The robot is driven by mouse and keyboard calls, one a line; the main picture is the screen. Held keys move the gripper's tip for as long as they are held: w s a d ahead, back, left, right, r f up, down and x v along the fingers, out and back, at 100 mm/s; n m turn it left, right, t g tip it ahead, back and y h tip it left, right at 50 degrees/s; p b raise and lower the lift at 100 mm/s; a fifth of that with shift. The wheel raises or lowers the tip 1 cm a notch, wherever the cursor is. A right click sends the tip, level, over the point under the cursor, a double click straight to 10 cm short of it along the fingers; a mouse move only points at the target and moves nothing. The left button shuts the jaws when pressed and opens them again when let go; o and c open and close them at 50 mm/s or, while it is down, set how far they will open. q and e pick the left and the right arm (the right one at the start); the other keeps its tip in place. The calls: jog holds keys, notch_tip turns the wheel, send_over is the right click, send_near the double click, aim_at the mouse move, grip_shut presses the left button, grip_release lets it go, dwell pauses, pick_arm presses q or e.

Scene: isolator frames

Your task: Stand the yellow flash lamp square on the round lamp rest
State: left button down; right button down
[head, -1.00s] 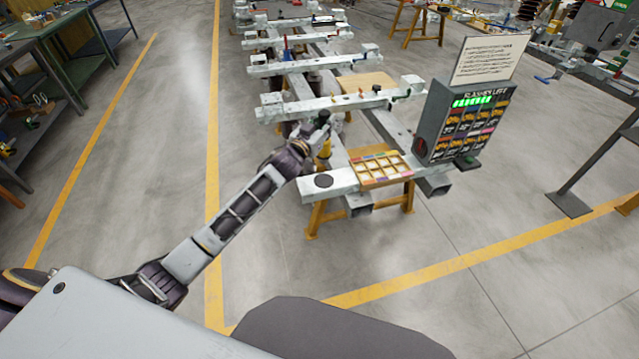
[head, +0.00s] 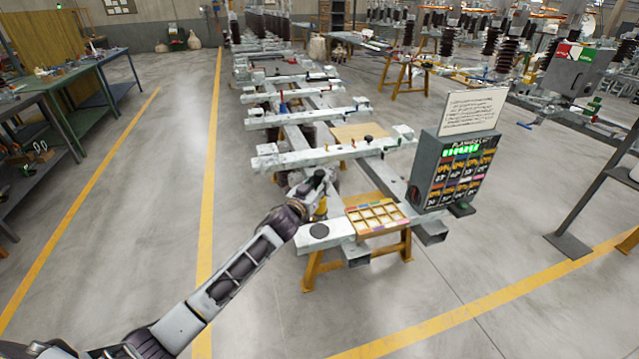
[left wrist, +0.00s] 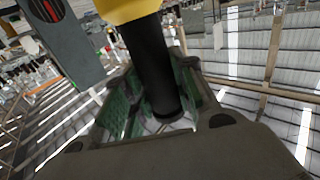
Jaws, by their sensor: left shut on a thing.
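The yellow flash lamp (head: 321,209) is in my left gripper (head: 319,188), just behind the round lamp rest in the head view. In the left wrist view its black shaft (left wrist: 155,75) runs between the fingers, with the yellow part (left wrist: 125,10) at the top edge. The left gripper (left wrist: 150,95) is shut on the lamp. The round lamp rest (head: 319,231) is a flat dark disc on the near left end of the pale beam (head: 340,238); its top looks bare. I cannot tell how high the lamp is. My right gripper is not in view.
A wooden sectioned tray (head: 376,216) lies right of the rest on the same beam. A grey display box (head: 455,172) with a white sign (head: 473,110) stands at the beam's right end. Another pale crossbeam (head: 330,152) lies behind my gripper. Floor in front is clear.

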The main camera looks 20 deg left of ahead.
pick_arm(q)
notch_tip(320, 180, down, 2)
jog(key=shift+w+f, duration=0.1)
jog(key=shift+f, duration=0.15)
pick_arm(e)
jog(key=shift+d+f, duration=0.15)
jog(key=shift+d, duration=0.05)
pick_arm(q)
jog(key=shift+f, duration=0.1)
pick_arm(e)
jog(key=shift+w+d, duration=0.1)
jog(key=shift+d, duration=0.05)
pick_arm(q)
jog(key=shift+f+b, duration=0.35)
jog(key=shift+f, duration=1.45)
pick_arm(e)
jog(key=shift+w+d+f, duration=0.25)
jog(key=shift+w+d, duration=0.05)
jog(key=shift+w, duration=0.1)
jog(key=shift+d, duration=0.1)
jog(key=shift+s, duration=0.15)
